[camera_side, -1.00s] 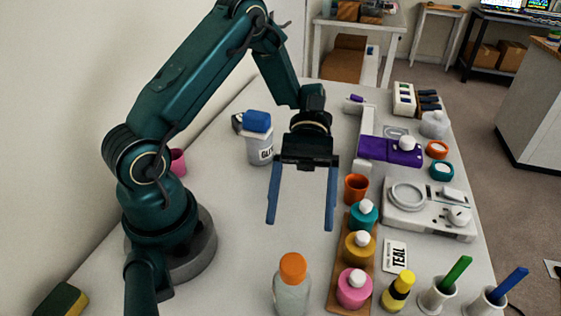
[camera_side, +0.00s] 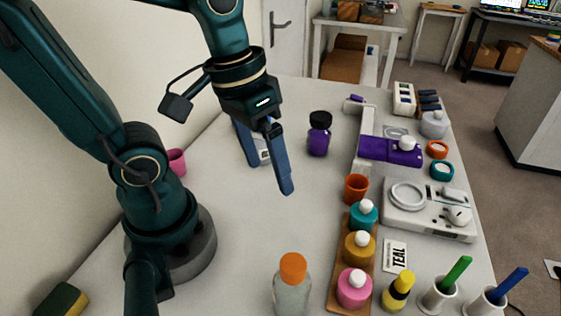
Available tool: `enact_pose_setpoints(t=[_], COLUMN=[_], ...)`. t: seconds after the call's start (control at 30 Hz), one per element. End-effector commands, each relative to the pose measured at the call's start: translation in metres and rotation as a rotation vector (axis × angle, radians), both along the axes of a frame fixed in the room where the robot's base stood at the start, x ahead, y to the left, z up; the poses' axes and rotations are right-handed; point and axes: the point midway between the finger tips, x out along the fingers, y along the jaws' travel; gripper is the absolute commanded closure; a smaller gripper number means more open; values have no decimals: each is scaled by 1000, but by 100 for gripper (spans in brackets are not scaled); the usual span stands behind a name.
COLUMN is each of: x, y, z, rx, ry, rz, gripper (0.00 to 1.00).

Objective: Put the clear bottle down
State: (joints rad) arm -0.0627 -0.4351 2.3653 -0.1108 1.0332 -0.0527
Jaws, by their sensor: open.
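The clear bottle (camera_side: 291,292) with an orange cap stands upright on the table at the bottom centre, partly cut off by the frame edge. My gripper (camera_side: 268,170) is open and empty, above the table behind and left of the clear bottle, well apart from it. Its fingers point down, one blue finger in front and the other farther left.
A dark-capped purple jar (camera_side: 319,137) stands right of my gripper. A white scale (camera_side: 415,222) is farther right. The table's middle is clear.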

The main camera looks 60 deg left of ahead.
Motion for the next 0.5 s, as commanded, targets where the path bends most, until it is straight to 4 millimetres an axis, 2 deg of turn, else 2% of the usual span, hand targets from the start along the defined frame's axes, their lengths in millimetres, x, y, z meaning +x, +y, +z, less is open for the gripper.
enact_pose_setpoints(t=[0.1, 0.2, 0.5], x=[-1, -1, 0], y=[5, 8, 10], z=[9, 14, 18], rx=[67, 106, 139], ry=[-158, -246, -314], rz=[-69, -107, -137], gripper=[9, 9, 9])
